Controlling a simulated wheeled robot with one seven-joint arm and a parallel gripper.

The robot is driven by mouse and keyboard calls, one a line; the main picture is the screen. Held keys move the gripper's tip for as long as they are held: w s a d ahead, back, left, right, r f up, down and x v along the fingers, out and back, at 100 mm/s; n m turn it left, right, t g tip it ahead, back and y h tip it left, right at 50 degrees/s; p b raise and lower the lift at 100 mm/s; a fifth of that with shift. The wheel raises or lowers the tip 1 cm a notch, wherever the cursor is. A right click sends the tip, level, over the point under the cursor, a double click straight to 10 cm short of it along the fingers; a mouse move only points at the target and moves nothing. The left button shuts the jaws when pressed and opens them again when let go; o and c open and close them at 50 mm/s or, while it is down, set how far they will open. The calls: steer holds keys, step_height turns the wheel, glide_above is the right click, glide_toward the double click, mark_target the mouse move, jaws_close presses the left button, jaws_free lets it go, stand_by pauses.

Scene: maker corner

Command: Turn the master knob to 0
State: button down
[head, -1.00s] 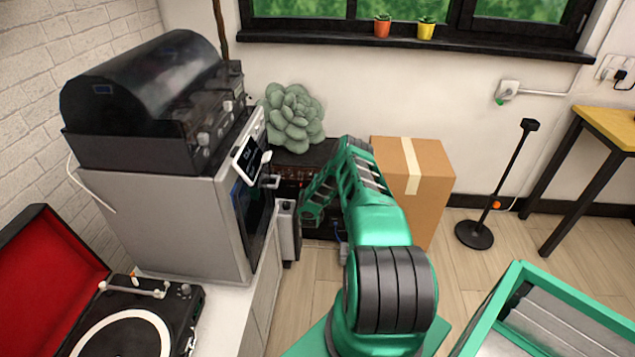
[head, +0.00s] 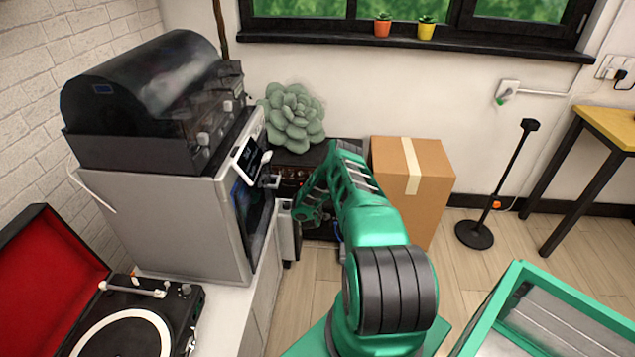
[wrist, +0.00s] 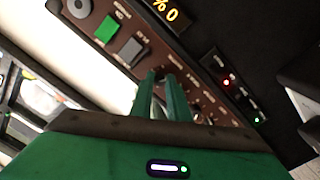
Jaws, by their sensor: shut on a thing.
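A brown control panel (wrist: 213,88) fills the wrist view at a slant, with a row of small knobs along it. The two green fingers of my gripper (wrist: 170,82) are shut on a dark knob (wrist: 158,74) on this panel, which I take for the master knob. Most of the knob is hidden between the fingers, and its pointer cannot be seen. An orange display (wrist: 166,11) on the panel reads like "%0". In the head view the dark unit with the panel (head: 290,178) stands low beneath a green succulent, and my arm covers part of its front.
The panel has a green switch (wrist: 106,29) and a grey switch (wrist: 131,50). A grey machine (head: 185,220) stands close on the left, and a cardboard box (head: 425,180) on the right. A black stand (head: 475,235) is farther right, with clear floor around it.

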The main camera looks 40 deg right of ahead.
steer(key=shift+w+a+f, duration=0.1)
steer(key=shift+a+f, duration=0.2)
steer(key=shift+a, duration=0.1)
steer(key=c, duration=1.7)
jaws_free()
steer(key=shift+c, duration=0.2)
steer(key=shift+o, duration=0.3)
steer(key=shift+d+r, duration=0.15)
steer(key=shift+d, duration=0.1)
steer(key=v, duration=1)
steer(key=shift+s+a, duration=0.3)
